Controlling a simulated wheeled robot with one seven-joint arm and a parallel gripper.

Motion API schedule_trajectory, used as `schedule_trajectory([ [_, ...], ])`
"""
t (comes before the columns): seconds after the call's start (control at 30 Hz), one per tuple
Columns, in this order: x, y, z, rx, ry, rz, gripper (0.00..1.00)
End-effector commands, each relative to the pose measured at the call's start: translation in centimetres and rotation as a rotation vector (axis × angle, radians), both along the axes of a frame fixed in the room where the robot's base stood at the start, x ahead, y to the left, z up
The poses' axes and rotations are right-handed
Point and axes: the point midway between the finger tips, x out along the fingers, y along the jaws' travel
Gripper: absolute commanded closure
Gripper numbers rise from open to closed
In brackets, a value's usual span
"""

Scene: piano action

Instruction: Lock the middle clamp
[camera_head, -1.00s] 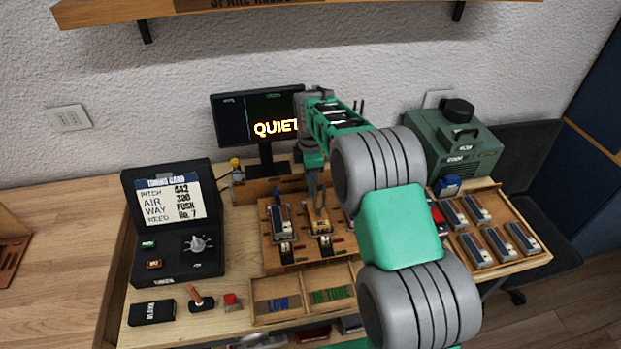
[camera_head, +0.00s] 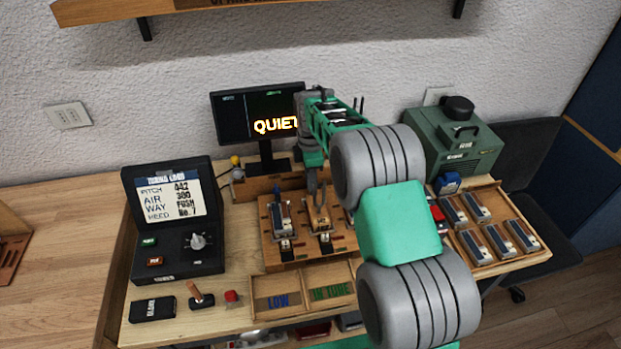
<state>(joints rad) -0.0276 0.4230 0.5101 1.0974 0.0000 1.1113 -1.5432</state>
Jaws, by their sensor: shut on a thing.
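The wooden clamp rack (camera_head: 268,240) stands in the middle of the bench, below the monitor. The middle clamp (camera_head: 320,218) has a tan wooden part and a pale metal piece at its front. My gripper (camera_head: 318,197) reaches down from above and behind, and its dark fingers are shut on the upper part of the middle clamp, apparently its lever. The exact contact is small and partly hidden by the fingers. The left clamp (camera_head: 283,218), with a dark and metallic body, is beside it. My arm hides the right part of the rack.
The monitor (camera_head: 233,120) reads QUIET. A black tuning box (camera_head: 190,262) is at left. Shallow trays (camera_head: 303,283) marked LOW and IN TUNE lie in front. A tray of reeds (camera_head: 530,258) and a green machine (camera_head: 470,150) are at right.

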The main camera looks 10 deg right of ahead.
Motion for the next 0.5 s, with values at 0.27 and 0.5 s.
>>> schedule_trajectory([
  [0.27, 0.03, 0.00, 0.00, 0.000, -0.001, -0.016, 1.00],
  [0.5, 0.08, 0.00, -0.09, 0.000, -0.001, -0.108, 1.00],
])
